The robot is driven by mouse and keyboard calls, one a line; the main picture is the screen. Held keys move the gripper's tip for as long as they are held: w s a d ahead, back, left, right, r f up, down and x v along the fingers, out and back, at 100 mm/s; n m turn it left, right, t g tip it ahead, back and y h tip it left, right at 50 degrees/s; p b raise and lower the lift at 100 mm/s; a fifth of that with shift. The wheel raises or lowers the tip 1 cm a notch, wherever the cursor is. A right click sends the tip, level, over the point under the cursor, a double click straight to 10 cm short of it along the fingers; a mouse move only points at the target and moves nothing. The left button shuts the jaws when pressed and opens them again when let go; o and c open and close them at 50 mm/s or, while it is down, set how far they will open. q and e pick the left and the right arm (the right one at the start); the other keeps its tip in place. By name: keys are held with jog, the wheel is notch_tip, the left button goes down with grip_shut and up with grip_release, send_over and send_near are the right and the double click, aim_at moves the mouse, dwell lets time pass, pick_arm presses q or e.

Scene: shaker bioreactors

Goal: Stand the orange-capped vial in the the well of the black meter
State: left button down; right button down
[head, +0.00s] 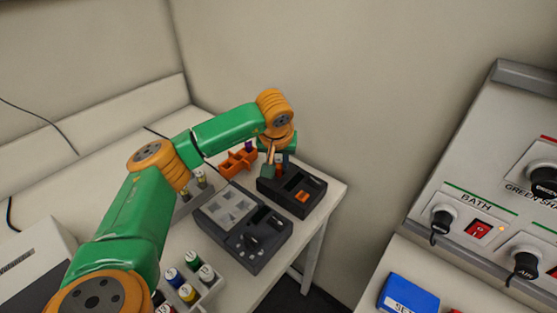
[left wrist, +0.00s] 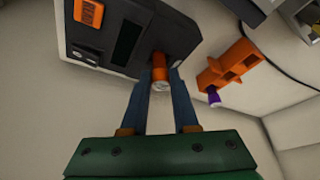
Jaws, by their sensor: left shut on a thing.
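The black meter (head: 300,197) stands at the far right end of the white table, with an orange square on its top. It also fills the upper left of the left wrist view (left wrist: 125,65). My left gripper (head: 276,170) is at the meter's back left end. In the left wrist view its two dark fingers (left wrist: 161,84) are shut on the orange-capped vial (left wrist: 160,74), beside the meter's end. The vial's body is mostly hidden, and I cannot tell whether it is inside the well. My right gripper is not in view.
An orange rack (head: 237,162) with a purple-capped vial (left wrist: 214,98) stands just left of the meter. A dark grey device (head: 252,260) is in front of it. A white rack (head: 207,296) of several capped vials is nearer. A control panel (head: 480,205) is on the right.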

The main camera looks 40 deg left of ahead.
aim_at(278, 163)
pick_arm(q)
jog(key=shift+f, duration=0.45)
jog(key=c, duration=0.6)
grip_release()
notch_tip(278, 163, up, 7)
jog(key=p, duration=0.6)
jog(key=shift+r, duration=0.2)
jog(key=shift+f, duration=0.15)
